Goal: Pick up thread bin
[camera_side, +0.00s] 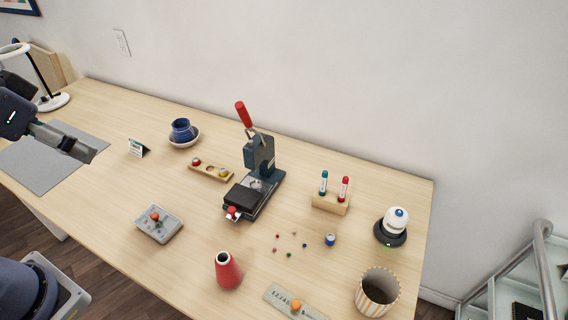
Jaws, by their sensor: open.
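A round open bin (364,296) with yellow and white vertical stripes stands upright at the table's front right corner. It is the only bin-like container in view and looks like the thread bin. Its inside looks dark, and I cannot tell whether anything lies in it. My gripper (88,152) is at the far left, above the grey mat, open, with nothing visible between its fingers. It is far from the striped bin, nearly the whole table length away.
A press (260,158) with a red-knobbed lever stands mid-table. A blue cup (182,130) sits at the back. The grey mat (45,165) is bare.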

